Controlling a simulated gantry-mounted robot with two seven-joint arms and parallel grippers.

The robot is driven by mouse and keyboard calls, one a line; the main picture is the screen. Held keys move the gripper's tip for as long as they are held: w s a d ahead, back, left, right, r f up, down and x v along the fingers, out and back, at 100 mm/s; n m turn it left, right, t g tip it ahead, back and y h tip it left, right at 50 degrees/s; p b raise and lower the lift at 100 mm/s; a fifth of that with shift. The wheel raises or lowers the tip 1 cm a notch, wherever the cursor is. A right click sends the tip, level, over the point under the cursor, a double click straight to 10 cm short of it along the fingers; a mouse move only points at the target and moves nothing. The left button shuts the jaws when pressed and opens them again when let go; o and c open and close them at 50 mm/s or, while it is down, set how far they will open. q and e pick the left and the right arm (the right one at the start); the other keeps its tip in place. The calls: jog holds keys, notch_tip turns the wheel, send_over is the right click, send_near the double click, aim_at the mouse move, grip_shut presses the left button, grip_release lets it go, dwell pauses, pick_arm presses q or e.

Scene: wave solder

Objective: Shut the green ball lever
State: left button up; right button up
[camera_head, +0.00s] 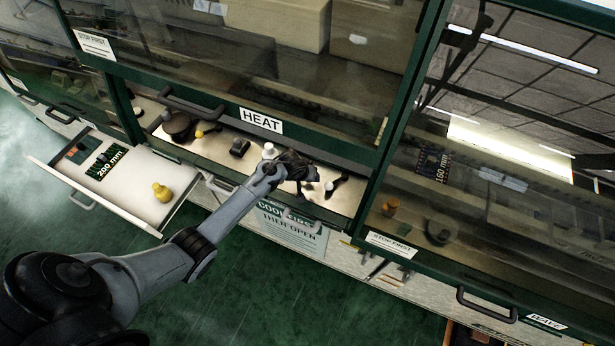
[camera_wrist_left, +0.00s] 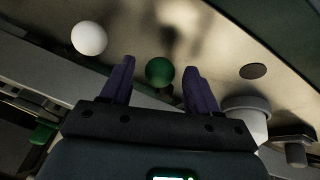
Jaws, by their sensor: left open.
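The green ball (camera_wrist_left: 160,71) of the lever shows in the left wrist view, between and just beyond the two purple fingertips of my left gripper (camera_wrist_left: 159,67). The fingers are apart, with a gap on each side of the ball; I cannot tell how deep it sits between them. In the head view my left gripper (camera_head: 303,168) reaches into the opening below the HEAT sign, over the pale metal panel (camera_head: 222,151). The green ball is hidden there behind the gripper. My right gripper is not in view.
A white ball (camera_wrist_left: 89,38) stands left of the green one in the wrist view, and a pale round post (camera_wrist_left: 246,115) stands right. In the head view the HEAT sign (camera_head: 261,120) hangs on the frame above. An open drawer (camera_head: 135,185) holds a yellow piece (camera_head: 161,192).

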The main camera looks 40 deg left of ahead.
pick_arm(q)
grip_shut()
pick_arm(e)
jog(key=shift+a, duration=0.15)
